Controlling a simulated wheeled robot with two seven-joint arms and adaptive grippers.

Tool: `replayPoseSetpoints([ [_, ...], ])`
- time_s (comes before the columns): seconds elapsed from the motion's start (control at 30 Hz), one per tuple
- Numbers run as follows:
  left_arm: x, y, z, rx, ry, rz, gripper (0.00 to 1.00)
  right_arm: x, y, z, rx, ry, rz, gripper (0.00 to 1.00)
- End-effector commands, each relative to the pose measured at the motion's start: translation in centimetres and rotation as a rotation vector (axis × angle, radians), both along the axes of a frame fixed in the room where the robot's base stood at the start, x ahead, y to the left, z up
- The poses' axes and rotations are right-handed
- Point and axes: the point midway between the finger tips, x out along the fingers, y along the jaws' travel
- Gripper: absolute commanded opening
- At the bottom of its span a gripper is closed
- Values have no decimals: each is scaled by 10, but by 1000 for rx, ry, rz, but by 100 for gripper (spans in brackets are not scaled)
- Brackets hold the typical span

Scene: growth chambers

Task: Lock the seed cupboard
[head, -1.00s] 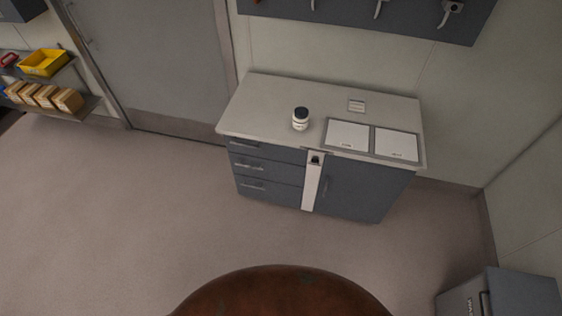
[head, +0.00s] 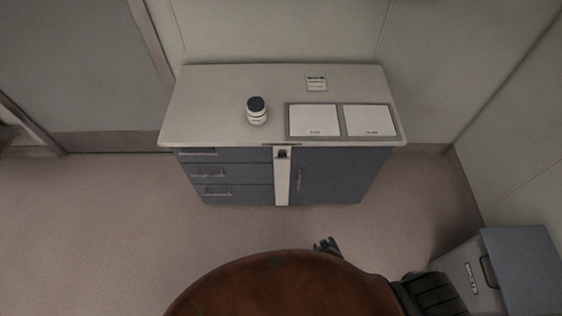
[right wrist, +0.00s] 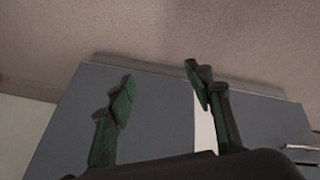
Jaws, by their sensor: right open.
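The seed cupboard appears to be the grey-blue door (head: 338,176) at the right of the low cabinet. It looks closed and has an upright handle (head: 298,179). A pale vertical strip (head: 282,182) runs between door and drawers, with a small dark lock-like fitting (head: 282,154) at its top. Its exact state is too small to tell. My right gripper (head: 326,244) is low in front of the cabinet, apart from it. In the right wrist view its green-padded fingers (right wrist: 162,92) are spread and empty, with grey cabinet fronts (right wrist: 75,125) and the pale strip beyond. My left gripper is not in view.
A white jar with a dark lid (head: 257,111) stands on the countertop (head: 215,90). Two white panels (head: 314,120) lie in a grey frame beside it, with a small card (head: 316,83) behind. A grey bin (head: 515,265) stands at the lower right. The floor (head: 90,230) left is clear.

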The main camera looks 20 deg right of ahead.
Motion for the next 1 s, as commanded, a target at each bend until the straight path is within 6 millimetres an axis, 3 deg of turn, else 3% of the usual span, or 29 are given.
replayPoseSetpoints([
  [0.03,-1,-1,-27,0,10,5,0,45,11,2,-20,-78,-1,48],
  [0.1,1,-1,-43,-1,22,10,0,102,27,32,-43,-202,-21,48],
  [0.2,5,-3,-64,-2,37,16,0,169,51,86,-55,-401,-60,48],
  [0.33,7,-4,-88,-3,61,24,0,228,84,166,-32,-671,-120,48],
  [0.5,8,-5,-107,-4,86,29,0,255,115,256,45,-961,-187,48],
  [0.6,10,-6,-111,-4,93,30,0,258,125,291,86,-1067,-212,48],
  [0.77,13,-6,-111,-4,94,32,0,261,129,315,114,-1137,-226,48],
  [1.0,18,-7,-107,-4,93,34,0,294,120,318,114,-1141,-224,48],
])
